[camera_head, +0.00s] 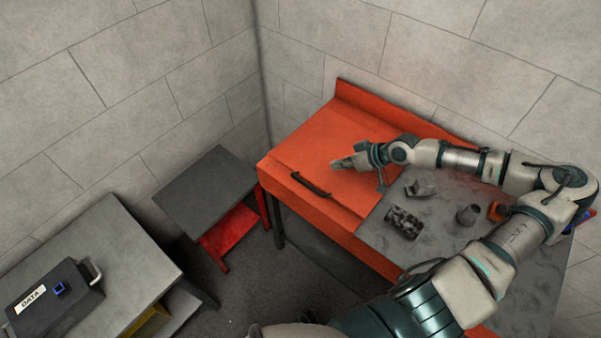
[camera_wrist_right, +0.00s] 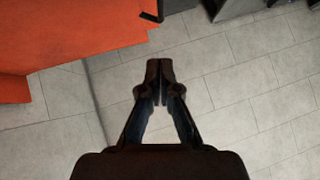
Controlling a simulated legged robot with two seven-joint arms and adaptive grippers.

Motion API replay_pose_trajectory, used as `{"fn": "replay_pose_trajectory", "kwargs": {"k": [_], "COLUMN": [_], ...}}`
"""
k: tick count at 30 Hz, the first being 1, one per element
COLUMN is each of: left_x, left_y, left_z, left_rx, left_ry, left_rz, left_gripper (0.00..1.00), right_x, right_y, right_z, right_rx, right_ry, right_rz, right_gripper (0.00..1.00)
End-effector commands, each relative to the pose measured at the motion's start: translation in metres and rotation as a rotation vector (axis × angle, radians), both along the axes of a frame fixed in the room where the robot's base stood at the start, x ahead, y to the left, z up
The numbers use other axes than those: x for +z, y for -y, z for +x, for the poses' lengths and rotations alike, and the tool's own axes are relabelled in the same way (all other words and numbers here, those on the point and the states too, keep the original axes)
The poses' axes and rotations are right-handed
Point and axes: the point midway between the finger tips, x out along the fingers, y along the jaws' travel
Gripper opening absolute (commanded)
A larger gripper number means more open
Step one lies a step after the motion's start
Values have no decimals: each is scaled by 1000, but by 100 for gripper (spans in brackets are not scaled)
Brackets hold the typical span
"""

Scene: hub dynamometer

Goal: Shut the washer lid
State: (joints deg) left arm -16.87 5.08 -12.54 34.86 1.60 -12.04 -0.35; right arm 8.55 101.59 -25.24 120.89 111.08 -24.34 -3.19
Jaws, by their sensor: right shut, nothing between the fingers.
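The washer is an orange cabinet (camera_head: 375,256) against the back walls in the head view. Its orange lid (camera_head: 318,150), with a black bar handle (camera_head: 311,185) near the front edge, lies down over the left part of the top. My right gripper (camera_head: 336,164) is shut and empty, over the lid behind the handle; I cannot tell whether it touches. In the right wrist view its fingertips (camera_wrist_right: 159,68) are together, and an orange surface (camera_wrist_right: 70,35) shows at the upper left. My left gripper is not in view.
Dark metal parts (camera_head: 403,223) and a small grey cup-like part (camera_head: 467,215) sit on the grey top (camera_head: 430,245) right of the lid. A dark-topped red stand (camera_head: 205,190) is left of the washer. A grey table (camera_head: 110,245) holds a dark DATA case (camera_head: 50,300).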

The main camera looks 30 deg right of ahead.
Motion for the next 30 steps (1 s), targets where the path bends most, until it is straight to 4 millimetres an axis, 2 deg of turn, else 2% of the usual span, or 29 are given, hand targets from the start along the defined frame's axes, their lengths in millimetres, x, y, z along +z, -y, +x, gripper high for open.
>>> {"fn": "replay_pose_trajectory", "kwargs": {"k": [6, 14, 21, 24, 30], "left_x": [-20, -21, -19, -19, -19], "left_y": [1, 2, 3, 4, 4], "left_z": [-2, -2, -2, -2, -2], "left_rx": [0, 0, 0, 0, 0], "left_ry": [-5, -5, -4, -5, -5], "left_rz": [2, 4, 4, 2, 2], "left_gripper": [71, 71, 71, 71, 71], "right_x": [-25, -43, -72, -89, -105], "right_y": [-10, -23, -45, -49, -53], "right_z": [15, 35, 59, 54, 52], "right_rx": [-3, -3, -2, -1, -2], "right_ry": [-1, 3, 1, -4, 0], "right_rz": [9, 14, 10, 4, 2], "right_gripper": [0, 0, 0, 0, 0]}}
